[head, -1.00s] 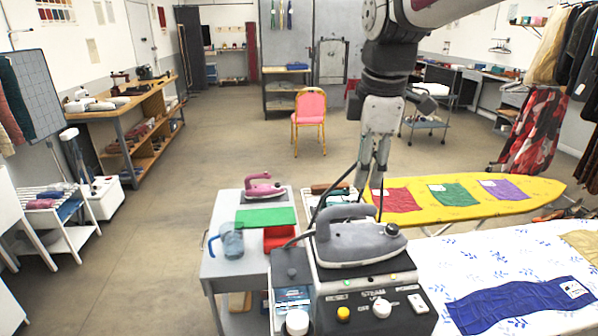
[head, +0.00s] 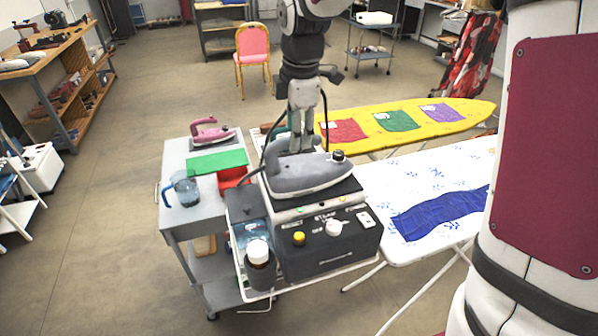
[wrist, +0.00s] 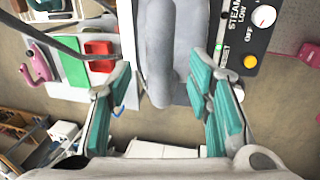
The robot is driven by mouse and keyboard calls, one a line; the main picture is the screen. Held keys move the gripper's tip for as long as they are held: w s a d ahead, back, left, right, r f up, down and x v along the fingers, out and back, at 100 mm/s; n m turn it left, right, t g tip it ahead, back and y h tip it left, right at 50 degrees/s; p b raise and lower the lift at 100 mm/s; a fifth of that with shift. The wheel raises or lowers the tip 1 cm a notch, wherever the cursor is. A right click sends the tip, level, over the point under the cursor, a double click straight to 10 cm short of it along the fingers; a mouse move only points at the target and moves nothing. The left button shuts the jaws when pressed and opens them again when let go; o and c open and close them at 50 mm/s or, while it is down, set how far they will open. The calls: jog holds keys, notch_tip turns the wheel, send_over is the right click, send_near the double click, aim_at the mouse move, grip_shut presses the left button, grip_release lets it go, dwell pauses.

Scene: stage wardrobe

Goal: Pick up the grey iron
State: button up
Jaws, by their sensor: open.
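The grey iron (head: 312,180) rests flat on top of a dark steam station (head: 325,250), its nose to the right in the head view. My gripper (head: 302,145) is over the iron's handle, fingers pointing down. In the wrist view the grey handle (wrist: 166,55) runs between the teal-padded fingers of my gripper (wrist: 163,97). The fingers are open, with gaps visible on both sides of the handle. The fingertips' exact depth beside the handle is hard to tell.
A grey cart (head: 190,220) at left holds a pink iron (head: 210,130), a green cloth (head: 217,161), a red item and a blue jug (head: 186,190). A cable loops beside the iron. Ironing boards, yellow (head: 450,113) and white (head: 420,170), stand right.

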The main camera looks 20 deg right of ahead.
jog(key=f, duration=0.4)
jog(key=shift+w+p, duration=0.35)
jog(key=shift+w, duration=0.05)
jog(key=shift+c, duration=0.2)
grip_shut()
jog(key=shift+w+r, duration=0.1)
